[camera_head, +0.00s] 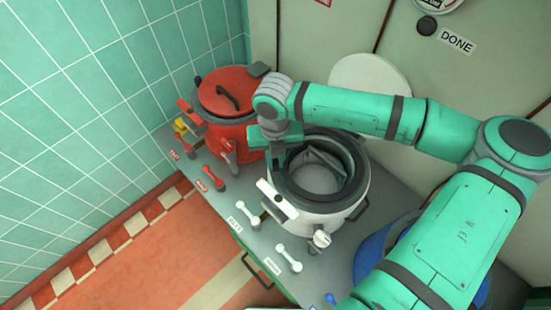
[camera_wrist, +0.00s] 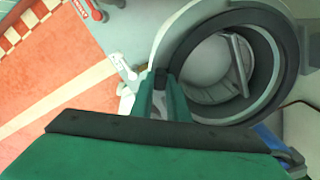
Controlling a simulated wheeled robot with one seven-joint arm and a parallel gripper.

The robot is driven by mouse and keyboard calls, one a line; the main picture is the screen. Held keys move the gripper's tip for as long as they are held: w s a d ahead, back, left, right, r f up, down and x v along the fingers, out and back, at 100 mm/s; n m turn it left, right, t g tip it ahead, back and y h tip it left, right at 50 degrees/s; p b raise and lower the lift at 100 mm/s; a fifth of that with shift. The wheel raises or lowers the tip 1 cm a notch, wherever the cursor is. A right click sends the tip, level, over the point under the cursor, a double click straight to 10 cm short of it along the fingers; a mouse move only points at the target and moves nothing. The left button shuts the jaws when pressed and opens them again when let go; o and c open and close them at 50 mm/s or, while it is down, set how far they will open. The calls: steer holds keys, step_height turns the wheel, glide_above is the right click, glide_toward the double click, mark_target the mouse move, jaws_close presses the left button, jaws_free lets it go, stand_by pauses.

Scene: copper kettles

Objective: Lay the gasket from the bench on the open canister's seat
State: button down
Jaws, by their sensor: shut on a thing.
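The open white canister (camera_head: 345,207) stands on the bench; its white body also shows in the wrist view (camera_wrist: 163,40). A dark ring, the gasket (camera_head: 357,165), lies over the canister's mouth, roughly centred; it also shows in the wrist view (camera_wrist: 272,95). My gripper (camera_head: 284,158) is at the ring's left side in the head view. In the wrist view its fingers (camera_wrist: 162,84) are shut on the ring's near edge. I cannot tell whether the ring touches the seat or hangs just above it. Something grey and folded (camera_head: 323,163) shows inside the canister.
A red lidded canister (camera_head: 232,102) stands close on the left. A blue vessel (camera_head: 368,262) is at the right, partly behind my arm. Red and white levers (camera_head: 250,213) line the bench's front edge. A round white disc (camera_head: 370,78) stands behind the canister.

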steer(key=shift+f, duration=0.65)
stand_by(0.7)
steer(key=c, duration=1.6)
jaws_free()
steer(key=shift+c, duration=0.2)
step_height(320, 180, up, 11)
steer(key=shift+f, duration=0.15)
